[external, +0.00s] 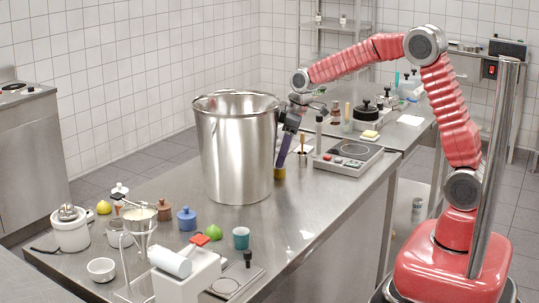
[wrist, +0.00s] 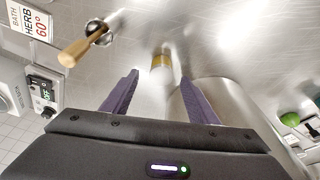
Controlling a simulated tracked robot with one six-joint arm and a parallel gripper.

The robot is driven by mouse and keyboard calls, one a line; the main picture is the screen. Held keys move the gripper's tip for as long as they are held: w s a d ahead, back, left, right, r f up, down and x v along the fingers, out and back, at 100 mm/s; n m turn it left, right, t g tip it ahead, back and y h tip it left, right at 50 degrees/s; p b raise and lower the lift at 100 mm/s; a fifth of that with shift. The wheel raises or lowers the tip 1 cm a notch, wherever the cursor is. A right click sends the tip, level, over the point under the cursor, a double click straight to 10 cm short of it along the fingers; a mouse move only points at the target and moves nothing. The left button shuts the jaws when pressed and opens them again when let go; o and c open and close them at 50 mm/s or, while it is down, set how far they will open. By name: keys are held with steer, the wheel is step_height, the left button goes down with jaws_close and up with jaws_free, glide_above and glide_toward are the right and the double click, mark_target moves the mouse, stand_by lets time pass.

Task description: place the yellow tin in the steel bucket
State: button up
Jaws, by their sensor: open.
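The yellow tin (external: 279,173) stands on the steel worktop just right of the steel bucket (external: 233,155), partly hidden by the bucket and my gripper in the external view. In the wrist view the tin (wrist: 160,61) lies ahead of and between my purple fingertips, with a gap before it. My gripper (external: 283,151) points down beside the bucket's right side, above the tin. In the wrist view my gripper (wrist: 160,78) is open with nothing between its fingers. The bucket is large, upright and open at the top; its wall (wrist: 228,97) curves close by the right finger.
A small steel pot with a wooden-handled tool (wrist: 88,45) stands left of the tin in the wrist view. A teal cup (external: 241,238), a blue jar (external: 187,219) and a green item (external: 213,232) stand in front of the bucket.

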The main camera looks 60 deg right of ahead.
steer(key=shift+x, duration=2.3)
steer(key=shift+c, duration=0.5)
steer(key=c, duration=1.2)
steer(key=shift+o, duration=0.2)
steer(key=shift+r, duration=0.1)
steer(key=shift+w+v, duration=0.15)
steer(key=shift+v, duration=0.7)
steer(key=shift+w+v, duration=0.15)
steer(key=shift+v, duration=0.75)
steer(key=s+a, duration=0.1)
steer(key=s, duration=0.5)
steer(key=s+a, duration=0.1)
steer(key=s, duration=0.4)
steer(key=s+a, duration=0.2)
steer(key=s, duration=0.4)
steer(key=shift+s+a, duration=0.1)
steer(key=shift+s, duration=0.2)
